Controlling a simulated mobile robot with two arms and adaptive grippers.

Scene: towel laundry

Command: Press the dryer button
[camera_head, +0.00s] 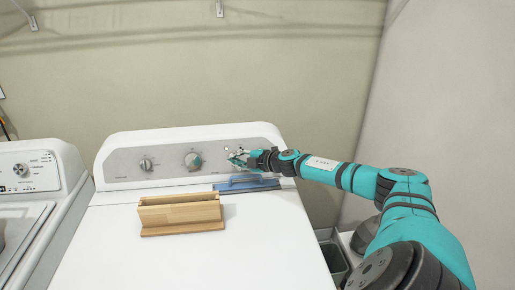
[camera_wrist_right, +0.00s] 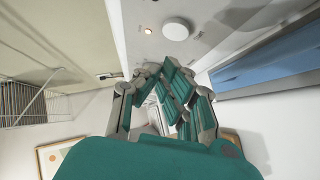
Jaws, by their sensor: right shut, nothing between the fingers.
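The white dryer (camera_head: 110,225) has a grey control panel (camera_head: 120,164) along its back. Its round white button (camera_wrist_right: 176,29) shows in the right wrist view, with a small glowing light (camera_wrist_right: 149,31) to its left. In the head view my right gripper hides most of the panel's right part. My right gripper (camera_head: 236,158) is shut and empty in front of that part. In the right wrist view its fingertips (camera_wrist_right: 168,80) are below the button in the picture, with a visible gap. I cannot tell the exact distance. My left gripper is not in view.
A wooden holder (camera_head: 180,214) stands on the dryer top, and a blue item (camera_head: 245,184) lies below my right gripper. Two knobs, left (camera_head: 146,164) and middle (camera_head: 193,160), are on the panel. A washer (camera_head: 35,180) stands left; a wall (camera_head: 450,100) is close right.

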